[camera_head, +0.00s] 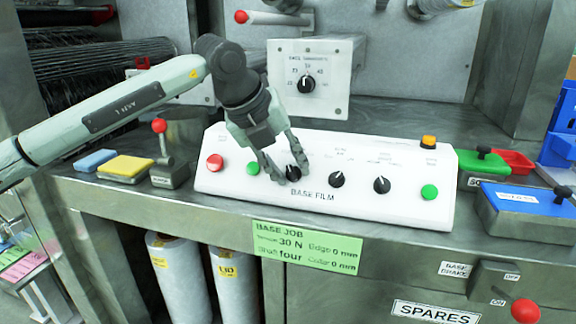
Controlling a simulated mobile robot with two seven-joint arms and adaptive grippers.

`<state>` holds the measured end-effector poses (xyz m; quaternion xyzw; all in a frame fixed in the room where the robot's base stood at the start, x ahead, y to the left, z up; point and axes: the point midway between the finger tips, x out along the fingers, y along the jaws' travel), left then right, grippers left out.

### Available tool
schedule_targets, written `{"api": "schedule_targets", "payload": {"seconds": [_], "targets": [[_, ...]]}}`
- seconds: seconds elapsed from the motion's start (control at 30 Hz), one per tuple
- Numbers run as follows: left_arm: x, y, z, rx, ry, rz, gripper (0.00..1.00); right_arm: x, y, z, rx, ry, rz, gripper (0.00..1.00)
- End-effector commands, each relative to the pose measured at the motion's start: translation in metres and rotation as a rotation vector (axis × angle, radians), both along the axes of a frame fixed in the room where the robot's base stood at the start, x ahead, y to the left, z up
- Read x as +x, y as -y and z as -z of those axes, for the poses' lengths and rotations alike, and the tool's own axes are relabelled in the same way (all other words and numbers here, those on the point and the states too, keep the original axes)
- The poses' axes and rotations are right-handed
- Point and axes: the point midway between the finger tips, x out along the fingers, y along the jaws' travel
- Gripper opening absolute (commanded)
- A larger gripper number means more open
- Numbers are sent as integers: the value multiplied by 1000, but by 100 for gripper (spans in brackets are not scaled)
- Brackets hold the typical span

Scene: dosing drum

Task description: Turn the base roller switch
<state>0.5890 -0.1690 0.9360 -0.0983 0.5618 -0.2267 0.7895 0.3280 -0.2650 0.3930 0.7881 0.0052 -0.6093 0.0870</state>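A white sloped control panel (240,186) marked BASE FILM stands on the grey bench. It carries several black knobs: a left one (294,172), a middle one (337,180) and a right one (382,185). The small print by the knobs is too blurred to tell which is the roller switch. My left gripper (289,174) reaches down from the upper left, its two fingers apart on either side of the left knob. I cannot tell whether they touch it. My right gripper is not in view.
The panel also has a red button (215,162) and green buttons (429,191). A white box with a dial (306,84) stands behind. A red-balled lever (160,126) is at left, a blue-lidded box (527,198) at right. A green job card (306,246) hangs in front.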

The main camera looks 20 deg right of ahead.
Motion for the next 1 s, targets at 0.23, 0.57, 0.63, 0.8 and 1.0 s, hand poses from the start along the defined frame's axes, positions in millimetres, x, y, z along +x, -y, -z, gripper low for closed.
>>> {"api": "schedule_targets", "payload": {"seconds": [0.23,0.57,0.63,0.8,1.0], "targets": [[0,0,0,0,0,0,7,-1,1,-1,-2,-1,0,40],[0,0,0,15,10,12,0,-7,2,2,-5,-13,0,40],[0,0,0,31,20,25,0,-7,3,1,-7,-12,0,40],[-1,1,0,92,63,76,0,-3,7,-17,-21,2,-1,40],[-1,3,0,204,140,172,0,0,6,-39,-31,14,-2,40]]}}
